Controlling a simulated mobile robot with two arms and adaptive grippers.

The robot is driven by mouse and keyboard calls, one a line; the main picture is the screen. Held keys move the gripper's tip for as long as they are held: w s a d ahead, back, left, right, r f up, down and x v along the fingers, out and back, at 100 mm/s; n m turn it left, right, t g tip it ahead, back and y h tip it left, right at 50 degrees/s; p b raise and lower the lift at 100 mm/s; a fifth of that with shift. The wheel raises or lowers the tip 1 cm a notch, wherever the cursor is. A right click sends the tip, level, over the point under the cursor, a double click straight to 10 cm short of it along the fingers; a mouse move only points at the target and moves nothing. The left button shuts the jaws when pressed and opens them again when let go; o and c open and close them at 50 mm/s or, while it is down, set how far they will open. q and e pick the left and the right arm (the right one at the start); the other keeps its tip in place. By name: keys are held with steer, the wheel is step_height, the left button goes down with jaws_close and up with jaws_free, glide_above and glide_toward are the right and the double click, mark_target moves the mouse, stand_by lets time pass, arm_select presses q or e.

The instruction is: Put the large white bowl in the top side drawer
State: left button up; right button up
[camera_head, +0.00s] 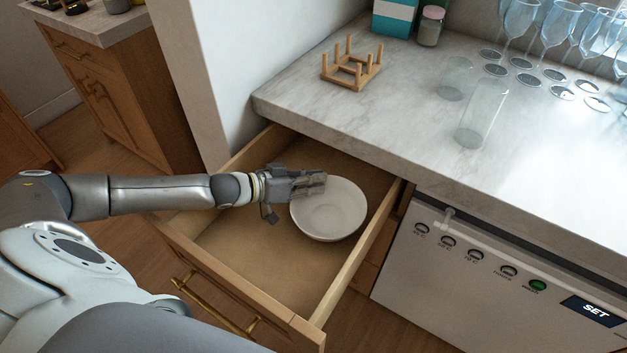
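The large white bowl (330,213) is inside the open top drawer (254,262), towards the right side, upright or nearly so. I cannot tell whether it rests on the drawer bottom. My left gripper (316,184) reaches in from the left over the drawer, with its fingers at the bowl's upper left rim. The fingers look close together, but whether they pinch the rim is too small to tell. My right gripper is not in view.
A marble counter (400,110) lies behind the drawer, with a wooden rack (352,72), clear glasses (482,115) and several stemmed glasses (560,30). A dishwasher (470,290) stands right of the drawer. The drawer's front left part is empty.

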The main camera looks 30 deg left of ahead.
arm_select(q)
steer(key=o, duration=0.5)
steer(key=shift+r, duration=0.1)
steer(key=shift+v, duration=3.8)
